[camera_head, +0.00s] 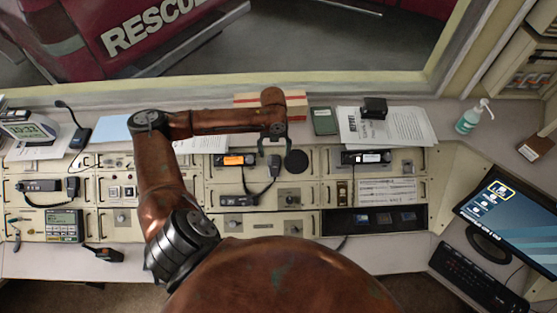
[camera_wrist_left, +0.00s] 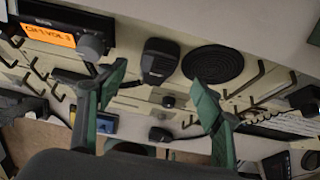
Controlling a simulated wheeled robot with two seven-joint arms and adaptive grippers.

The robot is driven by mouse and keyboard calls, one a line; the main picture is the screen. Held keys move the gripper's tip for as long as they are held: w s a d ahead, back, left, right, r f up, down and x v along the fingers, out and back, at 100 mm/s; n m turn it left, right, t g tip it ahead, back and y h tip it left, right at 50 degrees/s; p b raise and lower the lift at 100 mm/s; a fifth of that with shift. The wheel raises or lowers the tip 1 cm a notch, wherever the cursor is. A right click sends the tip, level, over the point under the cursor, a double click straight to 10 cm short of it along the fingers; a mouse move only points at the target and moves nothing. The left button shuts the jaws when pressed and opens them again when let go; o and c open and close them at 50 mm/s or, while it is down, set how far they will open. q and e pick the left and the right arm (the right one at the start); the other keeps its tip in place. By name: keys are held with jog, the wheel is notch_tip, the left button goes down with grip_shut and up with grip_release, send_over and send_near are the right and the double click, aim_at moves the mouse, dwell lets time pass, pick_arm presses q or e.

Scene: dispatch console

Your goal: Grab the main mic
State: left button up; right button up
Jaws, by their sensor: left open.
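A black handheld mic (camera_head: 274,168) hangs on the front of the console, just right of the radio with the orange display (camera_head: 234,160). A coiled cord runs down from it. In the left wrist view the mic (camera_wrist_left: 160,60) shows between and beyond my two green fingers. My left gripper (camera_head: 274,148) is open and empty, above the console close to the mic, with a visible gap on both sides of it. Other mics are in view, and I cannot read a label that marks one as main. My right gripper is not in view.
A round black speaker (camera_head: 296,161) sits right beside the mic. Another mic (camera_head: 105,253) lies at the front left, and a gooseneck mic (camera_head: 76,133) stands at the back left. A monitor (camera_head: 510,220) and keyboard (camera_head: 475,280) are at the right. Knobs and handles stick out of the panels.

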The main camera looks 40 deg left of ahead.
aim_at(274, 162)
pick_arm(q)
jog(key=f, duration=0.1)
jog(key=s+f, duration=0.1)
jog(key=shift+d+f, duration=0.1)
jog(key=shift+f, duration=0.3)
jog(key=f, duration=0.1)
jog(key=f+p, duration=0.1)
jog(key=shift+w+f, duration=0.3)
jog(key=shift+s+f, duration=0.15)
jog(key=shift+f, duration=0.3)
jog(key=shift+c, duration=1.4)
jog(key=c, duration=0.9)
jog(key=shift+c, duration=1)
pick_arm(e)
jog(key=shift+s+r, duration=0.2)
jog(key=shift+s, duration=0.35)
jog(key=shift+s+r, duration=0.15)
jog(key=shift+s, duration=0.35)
